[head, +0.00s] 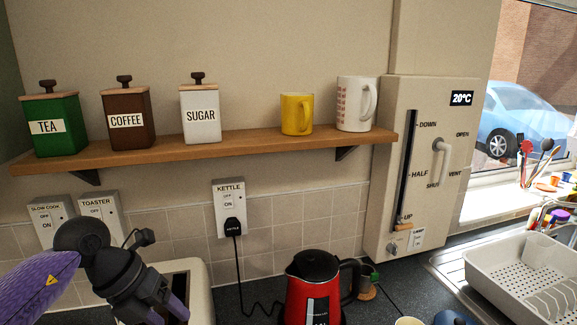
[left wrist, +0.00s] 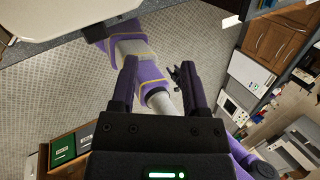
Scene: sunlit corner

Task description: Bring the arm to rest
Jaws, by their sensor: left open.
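In the head view my left arm comes in from the lower left with its dark gripper (head: 166,310) pointing down, in front of the cream toaster. Its fingertips are close to the bottom edge of the picture. In the left wrist view the two fingers of this gripper (left wrist: 160,62) stand wide apart with nothing between them. Beyond them are grey floor and purple and grey parts of my own body. My right gripper cannot be made out in either view.
The cream toaster (head: 190,276) is just behind my left gripper. A red kettle (head: 306,284) stands to its right. A wooden shelf (head: 225,146) with canisters and mugs runs above. A white dish rack (head: 505,270) is at the far right. Counter between toaster and kettle holds a cord.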

